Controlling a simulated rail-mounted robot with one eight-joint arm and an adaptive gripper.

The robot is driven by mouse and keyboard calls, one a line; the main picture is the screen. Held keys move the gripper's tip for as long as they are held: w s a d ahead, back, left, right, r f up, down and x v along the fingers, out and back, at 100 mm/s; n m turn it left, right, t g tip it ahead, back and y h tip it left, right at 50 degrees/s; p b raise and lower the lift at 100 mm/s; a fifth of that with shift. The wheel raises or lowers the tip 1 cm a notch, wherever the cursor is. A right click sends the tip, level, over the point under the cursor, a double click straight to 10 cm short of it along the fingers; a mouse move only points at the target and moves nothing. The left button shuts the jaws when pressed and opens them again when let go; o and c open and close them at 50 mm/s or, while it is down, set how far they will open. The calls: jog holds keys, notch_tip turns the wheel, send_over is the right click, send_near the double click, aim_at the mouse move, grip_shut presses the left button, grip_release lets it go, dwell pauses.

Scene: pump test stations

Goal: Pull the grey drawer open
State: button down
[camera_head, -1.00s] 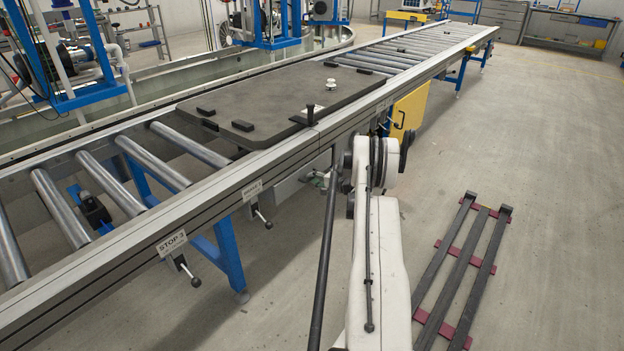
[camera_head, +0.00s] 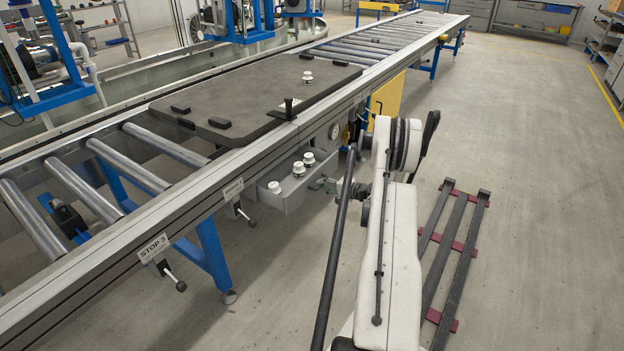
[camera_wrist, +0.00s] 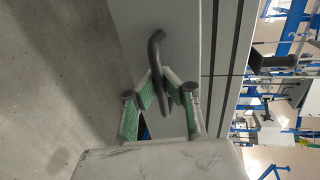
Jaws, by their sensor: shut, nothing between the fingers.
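The grey drawer (camera_head: 282,194) hangs under the roller conveyor and stands open, with three pale, round-topped fittings (camera_head: 299,169) showing in and at it. In the wrist view its plain grey face (camera_wrist: 158,18) carries a dark curved handle (camera_wrist: 155,45). My gripper (camera_wrist: 165,76) has green fingers closed together at the handle. The handle's bend passes in front of the fingertips, so the fingers seem hooked behind it rather than clamping it.
A dark plate (camera_head: 255,100) with a knob lies on the conveyor rollers (camera_head: 130,165). Stop levers (camera_head: 172,272) stick out from the near rail. A dark rack with red crossbars (camera_head: 455,250) lies on the floor at right.

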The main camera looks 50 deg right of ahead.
jog(key=f+v, duration=0.1)
jog(key=v, duration=0.7)
jog(key=shift+s+f, duration=0.25)
jog(key=shift+f, duration=0.05)
jog(key=c, duration=2.5)
grip_release()
jog(key=o, duration=0.7)
jog(key=shift+s, duration=0.1)
jog(key=v, duration=1.1)
jog(key=shift+s+r, duration=0.1)
jog(key=shift+s, duration=0.25)
